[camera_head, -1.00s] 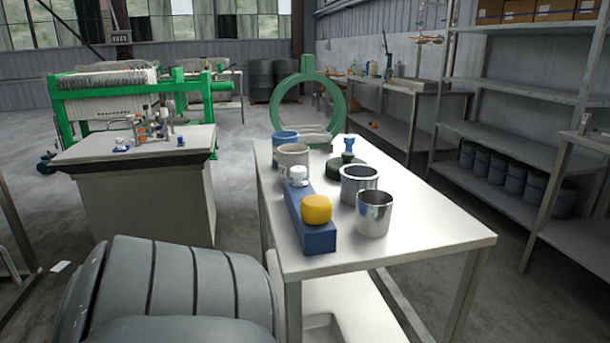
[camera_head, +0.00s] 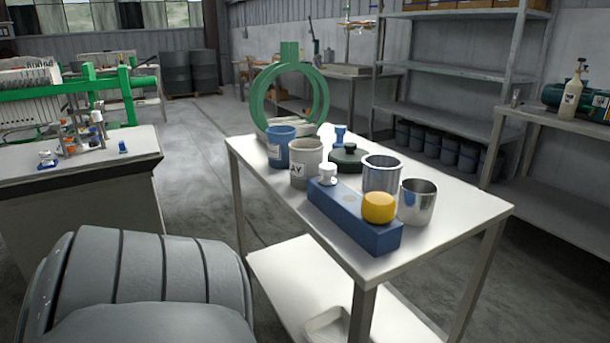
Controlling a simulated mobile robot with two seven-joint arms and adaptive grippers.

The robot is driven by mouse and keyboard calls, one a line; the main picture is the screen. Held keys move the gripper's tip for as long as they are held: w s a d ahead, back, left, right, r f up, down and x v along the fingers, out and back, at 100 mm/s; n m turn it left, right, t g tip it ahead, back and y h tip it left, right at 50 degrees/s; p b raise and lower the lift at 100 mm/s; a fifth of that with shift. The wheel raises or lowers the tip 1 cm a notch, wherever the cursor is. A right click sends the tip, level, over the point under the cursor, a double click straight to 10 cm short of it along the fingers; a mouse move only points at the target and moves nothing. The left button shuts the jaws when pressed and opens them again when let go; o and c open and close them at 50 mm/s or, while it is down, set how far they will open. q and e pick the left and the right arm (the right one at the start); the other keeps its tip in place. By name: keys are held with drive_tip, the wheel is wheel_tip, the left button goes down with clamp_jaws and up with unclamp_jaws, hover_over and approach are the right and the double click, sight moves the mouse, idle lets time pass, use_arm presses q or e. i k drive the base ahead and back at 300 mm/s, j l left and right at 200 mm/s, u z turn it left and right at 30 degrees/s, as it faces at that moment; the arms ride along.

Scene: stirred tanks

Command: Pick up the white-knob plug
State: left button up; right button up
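The white-knob plug (camera_head: 328,172) stands upright at the far left end of a long blue block (camera_head: 350,232) on the white table (camera_head: 455,225). Its knob shows; its lower part is hidden. A rounded yellow knob (camera_head: 379,207) sits at the near right end of the same block. A small round spot shows on the block's top between the two knobs. Neither of my grippers is in view.
A grey labelled cup (camera_head: 306,165), blue cup (camera_head: 281,148), dark green lid (camera_head: 348,157) and two metal cups (camera_head: 381,174) (camera_head: 417,203) crowd around the block. A green ring stand (camera_head: 289,82) rises behind. The table's front right is clear.

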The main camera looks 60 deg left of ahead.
sight(327, 170)
drive_tip(key=k+j+z, duration=0.1)
drive_tip(key=k+j, duration=0.65)
drive_tip(key=k, duration=0.1)
